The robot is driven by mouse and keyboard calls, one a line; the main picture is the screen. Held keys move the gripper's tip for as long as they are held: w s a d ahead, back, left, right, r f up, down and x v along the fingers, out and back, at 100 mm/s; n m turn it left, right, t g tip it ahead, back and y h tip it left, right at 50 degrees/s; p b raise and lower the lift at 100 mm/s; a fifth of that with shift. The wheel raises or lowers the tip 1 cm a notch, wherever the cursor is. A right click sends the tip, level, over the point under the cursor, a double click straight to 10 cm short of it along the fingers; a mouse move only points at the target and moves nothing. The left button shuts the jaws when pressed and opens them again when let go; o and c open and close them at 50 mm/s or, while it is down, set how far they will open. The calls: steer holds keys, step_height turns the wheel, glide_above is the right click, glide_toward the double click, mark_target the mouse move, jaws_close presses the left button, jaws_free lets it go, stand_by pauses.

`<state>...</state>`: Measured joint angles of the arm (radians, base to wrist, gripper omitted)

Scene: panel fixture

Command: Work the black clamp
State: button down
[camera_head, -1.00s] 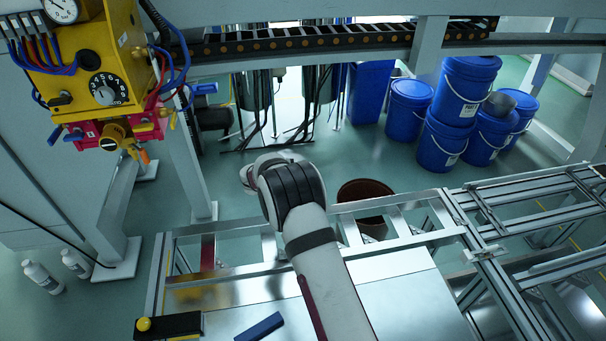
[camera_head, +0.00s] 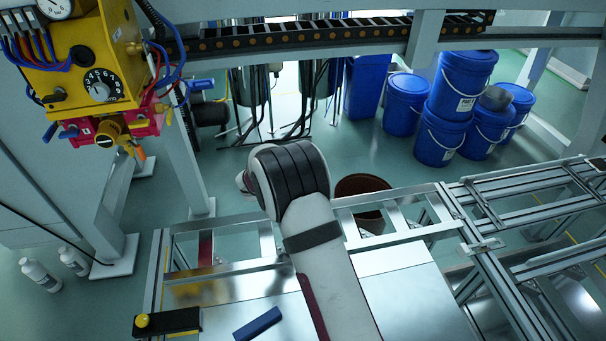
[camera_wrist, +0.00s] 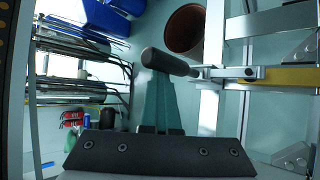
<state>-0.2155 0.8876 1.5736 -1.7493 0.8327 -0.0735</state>
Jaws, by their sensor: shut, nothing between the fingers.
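A black rounded bar handle (camera_wrist: 168,62), which looks like the black clamp's, lies across the upper middle of the wrist view. A thin metal rod (camera_wrist: 208,73) joins its right end to a bracket (camera_wrist: 244,73) on the metal frame. My gripper (camera_wrist: 158,74) is shut, its fingers forming a narrow grey-green wedge pointing up at the handle. The fingertips meet the handle's lower edge in the picture; I cannot tell whether they touch it. In the head view my arm hides the gripper, and I cannot make out the clamp.
Metal frame rails (camera_wrist: 213,70) stand right of my gripper in the wrist view. A brown round bin (camera_head: 362,187) is on the floor beyond the frame. Blue buckets (camera_head: 437,142) stand farther back. A yellow control box (camera_head: 85,65) hangs at the upper left.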

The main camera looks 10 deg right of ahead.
steer(key=shift+s+d+f, duration=0.2)
steer(key=shift+s+d, duration=0.05)
steer(key=shift+s, duration=0.15)
steer(key=w+a, duration=0.2)
steer(key=w, duration=0.2)
steer(key=s+a, duration=0.5)
steer(key=s, duration=0.3)
steer(key=s+d+r+m+g, duration=0.3)
steer(key=s+d+r+m, duration=0.25)
steer(key=s, duration=0.35)
steer(key=s+d+r+m+g, duration=0.35)
steer(key=s+r+m, duration=0.2)
steer(key=s, duration=0.25)
steer(key=s+a+r+m+y, duration=0.1)
steer(key=s+a+m+y, duration=0.3)
steer(key=s, duration=0.7)
steer(key=s+a+r+m+g+y, duration=0.1)
steer(key=s+a+m+y, duration=0.3)
steer(key=s, duration=0.7)
steer(key=shift+s+a+m+y, duration=0.3)
steer(key=shift+m+y, duration=0.2)
steer(key=shift+m, duration=0.5)
steer(key=shift+g, duration=0.25)
